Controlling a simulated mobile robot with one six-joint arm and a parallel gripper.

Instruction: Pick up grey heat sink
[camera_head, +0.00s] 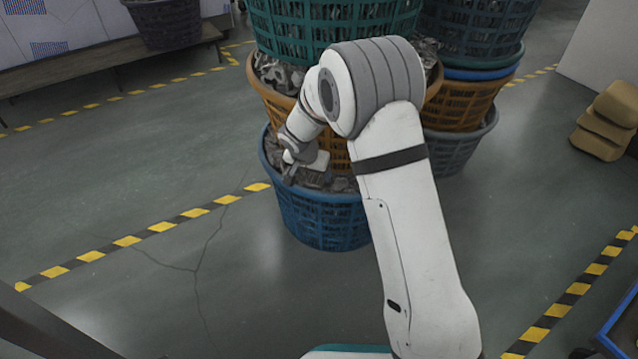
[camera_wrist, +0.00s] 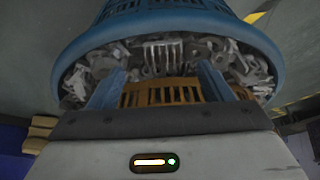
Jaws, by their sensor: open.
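The grey heat sink (camera_wrist: 163,55), a light grey piece with parallel fins, lies among loose grey metal parts in the blue basket (camera_wrist: 165,22), in the upper middle of the wrist view. My gripper (camera_wrist: 161,80) is open, its two blue fingers spread to the left and right, with the heat sink beyond them and roughly between them. Nothing is held. In the head view my gripper (camera_head: 290,174) hangs over the left part of the blue basket (camera_head: 325,222). I cannot pick out the heat sink there.
An orange basket (camera_head: 268,98) and a green basket (camera_head: 335,28) are stacked above and behind the blue one. More stacked baskets (camera_head: 462,105) stand to the right. A bench (camera_head: 110,57) is at the back left. The floor at the left is free.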

